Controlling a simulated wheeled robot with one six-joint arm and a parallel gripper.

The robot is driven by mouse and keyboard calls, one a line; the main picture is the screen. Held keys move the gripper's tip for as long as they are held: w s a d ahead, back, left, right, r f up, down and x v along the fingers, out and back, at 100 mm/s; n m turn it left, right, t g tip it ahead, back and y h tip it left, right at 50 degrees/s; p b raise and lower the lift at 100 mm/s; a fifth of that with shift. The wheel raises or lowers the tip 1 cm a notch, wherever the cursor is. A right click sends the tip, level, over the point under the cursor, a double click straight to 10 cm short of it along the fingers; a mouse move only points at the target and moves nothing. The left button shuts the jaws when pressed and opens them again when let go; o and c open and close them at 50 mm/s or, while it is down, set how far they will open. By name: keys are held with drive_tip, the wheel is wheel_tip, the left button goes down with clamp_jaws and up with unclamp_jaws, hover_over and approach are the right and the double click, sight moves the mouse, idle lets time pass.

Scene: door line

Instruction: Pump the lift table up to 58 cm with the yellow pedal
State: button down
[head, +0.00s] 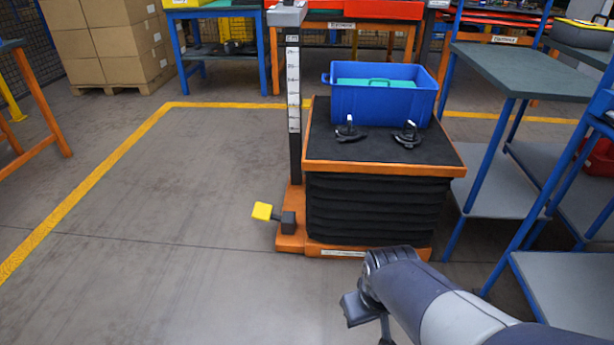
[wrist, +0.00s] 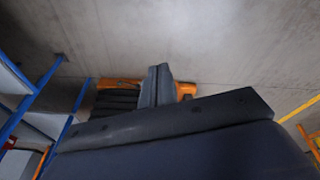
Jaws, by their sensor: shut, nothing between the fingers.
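The lift table (head: 455,172) stands in the middle of the head view, with an orange rim, black top, folded black bellows and orange base. The yellow pedal (head: 262,211) sticks out left from a dark block at the base's left side, just above the floor. A white measuring scale (head: 293,85) stands upright at the table's left; its numbers are too small to read surely. My gripper (wrist: 157,85) is shut and empty. In the head view it is low, in front of the table base and right of the pedal, apart from it. The wrist view does not show the pedal.
A blue crate (head: 383,105) and two dark fixtures (head: 408,136) stand on the table top. A blue-legged bench (head: 525,72) stands close on the right. The floor (head: 150,235) left of the pedal is clear inside a yellow line (head: 98,190). Cardboard boxes (head: 110,45) stand behind.

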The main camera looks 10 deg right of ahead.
drive_tip(key=w+a+f+n+t+p, duration=0.1)
drive_tip(key=w+f+n+t, duration=0.15)
drive_tip(key=w, duration=1.15)
drive_tip(key=w+a+f+n+t+p, duration=0.1)
drive_tip(key=w+f+n+t+p, duration=0.2)
drive_tip(key=w, duration=1)
drive_tip(key=w+a+f+n+y, duration=0.2)
drive_tip(key=a+f+y, duration=0.2)
drive_tip(key=a+f, duration=0.3)
drive_tip(key=w+a+f+n+y+p, duration=0.1)
drive_tip(key=w+a+f+n+y, duration=0.2)
drive_tip(key=a+f, duration=0.5)
wheel_tip(320, 180, down, 7)
drive_tip(key=shift+r+n+g+y, duration=0.1)
drive_tip(key=shift+n+g+y, duration=0.25)
drive_tip(key=shift+y, duration=0.05)
drive_tip(key=shift+w, duration=0.1)
